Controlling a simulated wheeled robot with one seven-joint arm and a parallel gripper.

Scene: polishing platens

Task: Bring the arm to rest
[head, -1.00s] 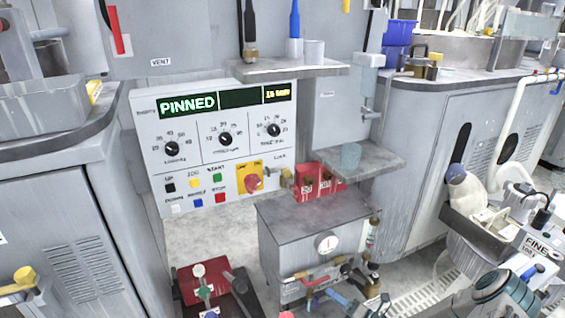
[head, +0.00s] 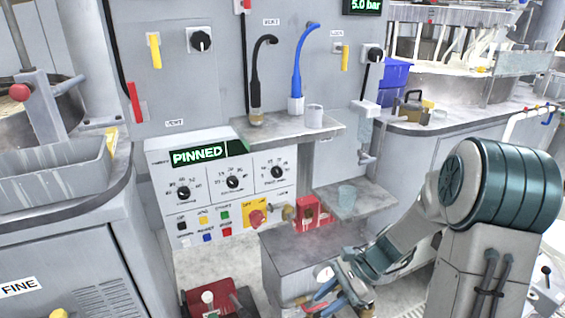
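My arm reaches in from the right in the head view, with a large teal joint and a pale link slanting down to the left. Its far end, with my gripper (head: 352,286), is low in the picture, in front of the grey cabinet (head: 290,245) and close to its small coloured handles. The fingers are too small and cluttered to make out, so I cannot tell whether they are open or shut. I see nothing clearly held.
A control panel (head: 215,170) reading PINNED stands behind the cabinet. Grey machine housings flank both sides.

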